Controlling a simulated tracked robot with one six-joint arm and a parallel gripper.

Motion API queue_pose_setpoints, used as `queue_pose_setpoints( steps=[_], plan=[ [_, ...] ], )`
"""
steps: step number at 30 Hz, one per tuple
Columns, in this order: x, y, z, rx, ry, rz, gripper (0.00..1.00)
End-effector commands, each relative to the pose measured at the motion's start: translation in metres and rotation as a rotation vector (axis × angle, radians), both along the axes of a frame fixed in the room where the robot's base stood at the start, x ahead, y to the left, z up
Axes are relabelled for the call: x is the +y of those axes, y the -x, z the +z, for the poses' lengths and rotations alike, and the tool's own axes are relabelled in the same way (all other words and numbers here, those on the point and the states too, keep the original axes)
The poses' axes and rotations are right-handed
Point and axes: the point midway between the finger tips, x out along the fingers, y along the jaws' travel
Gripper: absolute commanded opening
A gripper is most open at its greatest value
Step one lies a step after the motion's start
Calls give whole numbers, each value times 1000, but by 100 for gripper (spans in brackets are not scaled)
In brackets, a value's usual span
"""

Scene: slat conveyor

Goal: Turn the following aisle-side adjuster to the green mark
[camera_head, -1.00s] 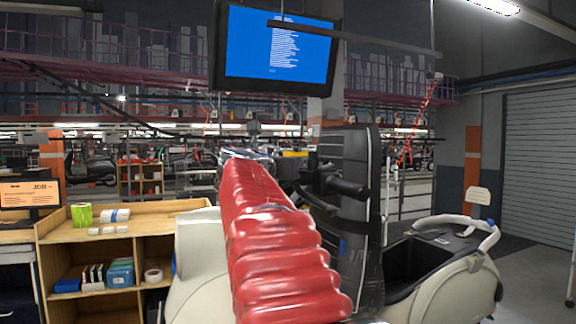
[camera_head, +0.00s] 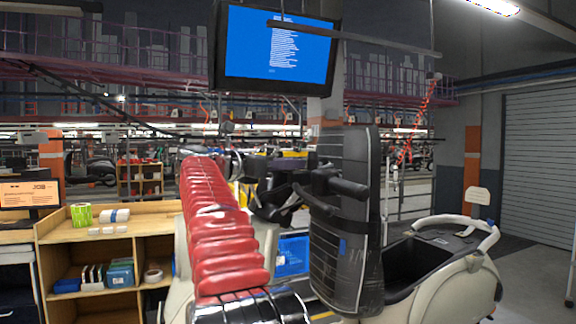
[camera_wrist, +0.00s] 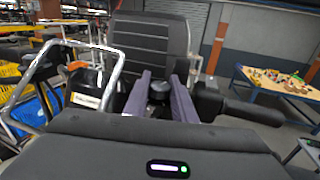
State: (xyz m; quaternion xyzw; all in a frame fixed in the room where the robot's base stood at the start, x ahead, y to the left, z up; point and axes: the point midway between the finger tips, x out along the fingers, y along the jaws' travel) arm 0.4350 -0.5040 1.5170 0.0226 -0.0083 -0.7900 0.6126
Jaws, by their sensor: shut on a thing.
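In the wrist view, my gripper (camera_wrist: 161,82) has its two grey-purple fingers on either side of a black round knob (camera_wrist: 159,95), which I take to be the adjuster. The fingers are shut on it. Behind the knob stands a black ribbed seat back (camera_wrist: 152,42). The same seat back (camera_head: 346,250) stands upright right of centre in the head view, with a black armrest (camera_head: 349,188) on its near side. The knob cannot be made out in the head view. I cannot see a green mark on the adjuster in either view.
A cream scooter body (camera_head: 455,285) stands right of the seat. A wooden shelf unit (camera_head: 118,228) is at the left. Blue crates (camera_head: 291,255) show behind my arm. A chrome rail (camera_wrist: 116,75) runs left of my gripper. A screen (camera_head: 275,48) hangs above.

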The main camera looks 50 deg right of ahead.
Motion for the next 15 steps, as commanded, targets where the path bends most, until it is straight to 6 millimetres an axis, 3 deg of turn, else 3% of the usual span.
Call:
queue_pose_setpoints(
  steps=[15],
  plan=[
    [1, -4, 1, -1, 3, -22, 1]
  ],
)
